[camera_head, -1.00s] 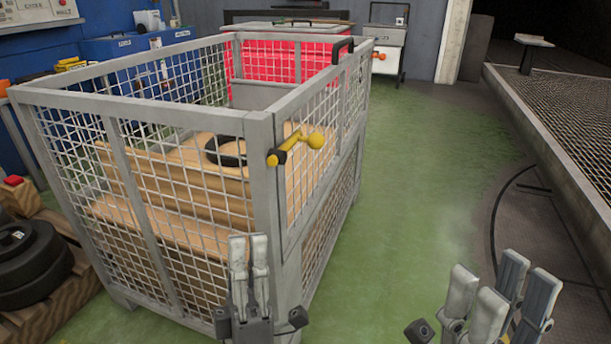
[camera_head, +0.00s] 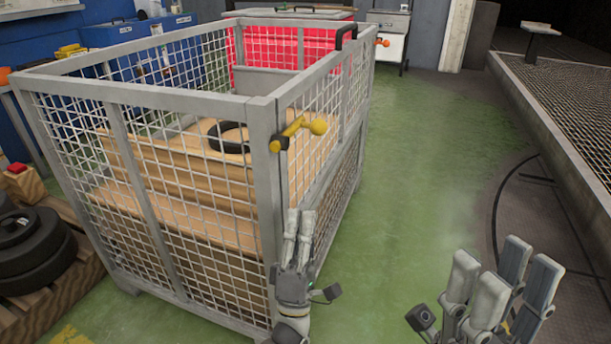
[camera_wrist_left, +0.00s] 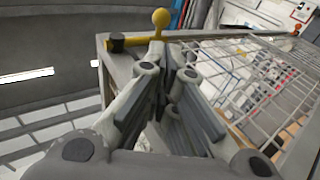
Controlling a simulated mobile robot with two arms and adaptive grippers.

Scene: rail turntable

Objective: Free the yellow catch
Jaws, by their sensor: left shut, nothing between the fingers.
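The yellow catch (camera_head: 295,129) is a short lever with a ball knob and a black collar, on the front right corner post of a grey mesh cage (camera_head: 262,180). Its bar slants slightly up to the right in the head view. My left gripper (camera_head: 299,213) is shut and empty, fingers pointing up, below the catch and apart from it in the head view. In the left wrist view the catch (camera_wrist_left: 140,42) shows at the top, beyond the fingertips (camera_wrist_left: 172,55). My right gripper (camera_head: 502,263) is open and empty at the lower right, away from the cage.
Wooden boards (camera_head: 180,180) and a black ring (camera_head: 229,137) lie inside the cage. Black discs (camera_head: 32,250) lie on a pallet at left. Green floor (camera_head: 410,160) is clear right of the cage.

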